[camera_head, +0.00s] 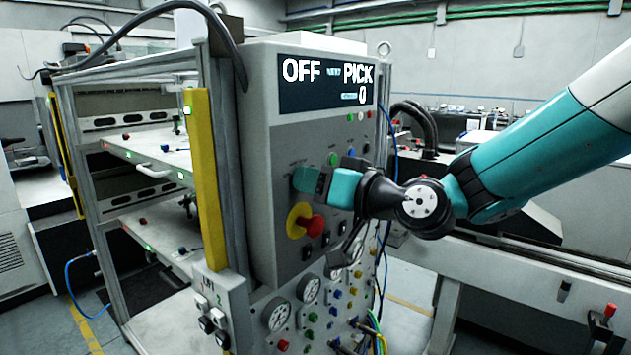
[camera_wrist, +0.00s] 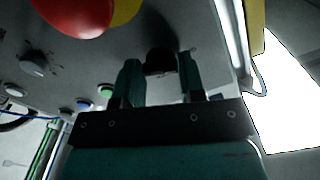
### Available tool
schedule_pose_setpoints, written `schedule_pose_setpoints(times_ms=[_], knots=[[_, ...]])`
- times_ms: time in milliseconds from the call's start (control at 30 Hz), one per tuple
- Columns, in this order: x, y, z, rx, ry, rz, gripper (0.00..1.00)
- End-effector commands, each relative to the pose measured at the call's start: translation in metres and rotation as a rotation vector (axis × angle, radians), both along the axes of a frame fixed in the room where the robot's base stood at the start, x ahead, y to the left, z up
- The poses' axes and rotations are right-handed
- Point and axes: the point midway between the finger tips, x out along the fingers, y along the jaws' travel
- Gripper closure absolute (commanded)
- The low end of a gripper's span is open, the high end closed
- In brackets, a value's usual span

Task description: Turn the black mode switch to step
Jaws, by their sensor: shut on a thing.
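The black mode switch (camera_wrist: 160,61) sticks out of the grey panel in the wrist view, between the two teal fingers of my gripper (camera_wrist: 160,82). The gripper is shut on it. In the head view my gripper (camera_head: 308,181) is against the panel front, above the red emergency button, and its fingers hide the switch and most of its markings. I cannot read which position the switch points to. The display (camera_head: 327,85) at the top of the control box reads "OFF", "PICK" and "0".
The red emergency button (camera_head: 313,226) on its yellow base sits just below my gripper. A green button (camera_head: 334,159) is just above it. Gauges and small coloured knobs fill the lower panel. A yellow post (camera_head: 205,180) stands left of the box, and a blue cable hangs at its right.

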Motion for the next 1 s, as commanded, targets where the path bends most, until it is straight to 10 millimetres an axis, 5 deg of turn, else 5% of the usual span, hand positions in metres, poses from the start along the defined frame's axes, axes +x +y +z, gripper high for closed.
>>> schedule_pose_setpoints(times_ms=[367,1000], knots=[[-0.0003,-0.0001,0.0003,0.095,0.122,0.000,0.87],[-0.0003,-0.0003,0.0017,0.463,0.593,-0.001,0.87]])
